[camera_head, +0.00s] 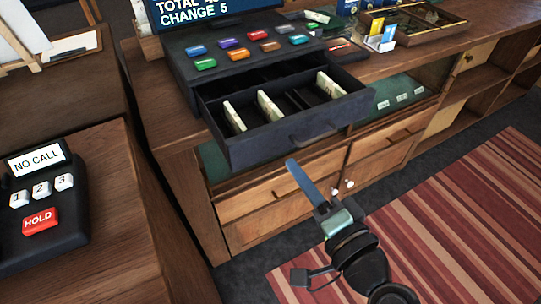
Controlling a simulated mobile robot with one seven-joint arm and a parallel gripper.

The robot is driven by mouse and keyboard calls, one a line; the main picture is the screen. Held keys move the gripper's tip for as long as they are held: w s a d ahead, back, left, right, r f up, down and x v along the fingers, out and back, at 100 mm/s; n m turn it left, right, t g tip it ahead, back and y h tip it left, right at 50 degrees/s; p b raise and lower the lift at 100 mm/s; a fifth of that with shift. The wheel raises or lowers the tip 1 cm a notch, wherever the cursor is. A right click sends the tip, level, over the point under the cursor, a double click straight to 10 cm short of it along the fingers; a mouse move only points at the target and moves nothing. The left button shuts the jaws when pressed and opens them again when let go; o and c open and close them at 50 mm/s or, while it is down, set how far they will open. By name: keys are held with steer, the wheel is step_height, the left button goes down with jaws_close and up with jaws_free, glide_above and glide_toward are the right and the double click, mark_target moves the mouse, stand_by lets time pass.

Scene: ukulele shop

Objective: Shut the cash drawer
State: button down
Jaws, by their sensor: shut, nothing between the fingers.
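The dark cash drawer (252,151) stands pulled out from the black register (181,67), over the front edge of the wooden counter. Banknote bundles stand in its compartments, one at the left (234,117), one in the middle (271,106) and one at the right (329,85). The drawer front has a dark handle (316,133). My gripper (293,165) is in front of the drawer, low and near the middle of its front face. Its long blue-grey fingers are together with nothing held. A small gap seems to show between the tip and the drawer front; contact is hard to judge.
Wooden cabinet drawers (280,190) with handles and knobs sit under the counter. A phone unit (42,205) stands on a wooden desk at the left. A card holder (381,38) and a display case (414,22) stand right of the register. A striped rug (440,225) lies on open floor.

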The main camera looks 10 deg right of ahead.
steer(key=s+d+f+m, duration=0.2)
steer(key=s+f+m, duration=0.15)
steer(key=f, duration=0.25)
steer(key=p, duration=0.2)
glide_toward(264, 148)
steer(key=x, duration=0.7)
steer(key=shift+f, duration=0.1)
